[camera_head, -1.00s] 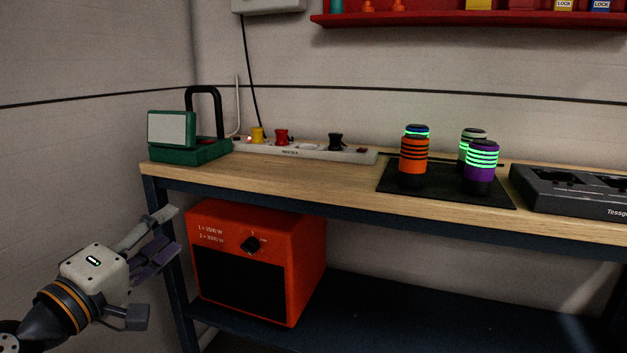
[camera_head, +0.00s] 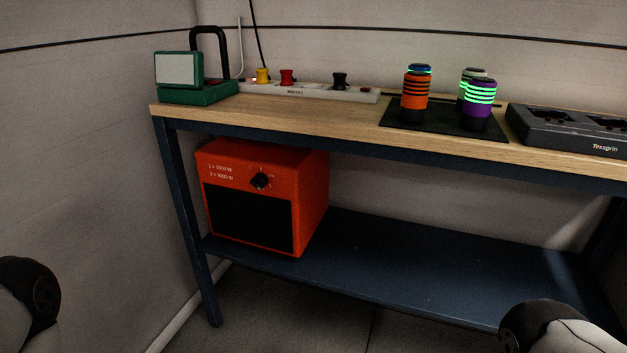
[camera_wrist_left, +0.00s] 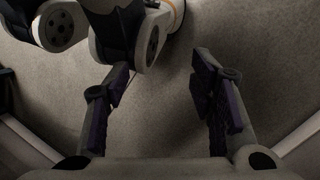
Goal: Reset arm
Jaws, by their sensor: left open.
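My left gripper (camera_wrist_left: 165,100) shows in the left wrist view with its two fingers spread wide apart and nothing between them. Behind the fingers are grey floor and dark and white links of my own body. In the head view the left gripper is out of sight. Only a dark and white arm part of mine (camera_head: 28,300) shows at the lower left, and another (camera_head: 552,325) at the lower right. The right gripper is in no view.
A workbench (camera_head: 300,128) holds a green lamp (camera_head: 195,92), a power strip (camera_head: 315,92), several striped canisters on a black mat (camera_head: 440,125) and a dark charger (camera_head: 560,132). An orange heater (camera_head: 262,195) stands on the lower shelf (camera_head: 400,262). The floor in front is clear.

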